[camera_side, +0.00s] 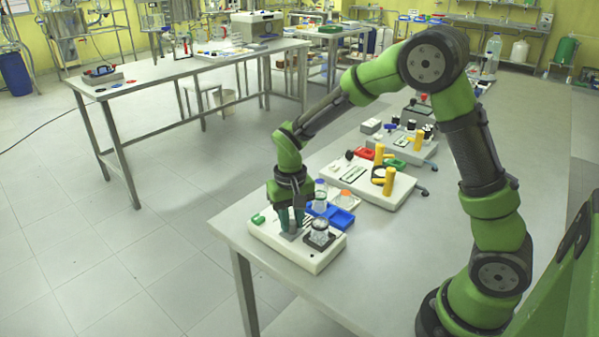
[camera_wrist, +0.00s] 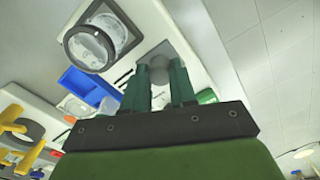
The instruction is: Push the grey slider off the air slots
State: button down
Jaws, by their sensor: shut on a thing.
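The white device (camera_side: 285,252) lies near the front corner of the steel table, and its top also fills much of the wrist view (camera_wrist: 195,30). A grey slider (camera_wrist: 157,62) with a rounded knob sits on a light grey plate on its top. My gripper (camera_side: 291,224) points down onto the device. In the wrist view its two green fingers (camera_wrist: 159,74) stand on either side of the grey knob and are shut on it. The air slots are partly hidden by my fingers, so I cannot tell how much the slider covers them.
A round glass vessel (camera_side: 320,237) in a black square holder stands close right of my gripper. A blue tray (camera_side: 341,218) and a blue-capped bottle (camera_side: 320,194) are just behind. A small green part (camera_side: 258,219) lies at the device's left end. More devices line the table behind.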

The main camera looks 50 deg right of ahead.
aim_at(291, 222)
jog(key=c, duration=0.9)
grip_release()
jog(key=shift+r, duration=0.1)
notch_tip(291, 222, up, 17)
jog(key=shift+f, duration=0.15)
jog(key=s+t, duration=0.2)
jog(key=s, duration=0.3)
jog(key=s+a+r+n+t+y, duration=0.1)
jog(key=s+t, duration=0.1)
jog(key=s, duration=0.4)
jog(key=s+t+y, duration=0.1)
jog(key=s+t, duration=0.2)
jog(key=s, duration=0.2)
jog(key=shift+s+a+r, duration=0.25)
jog(key=shift+s+r, duration=0.15)
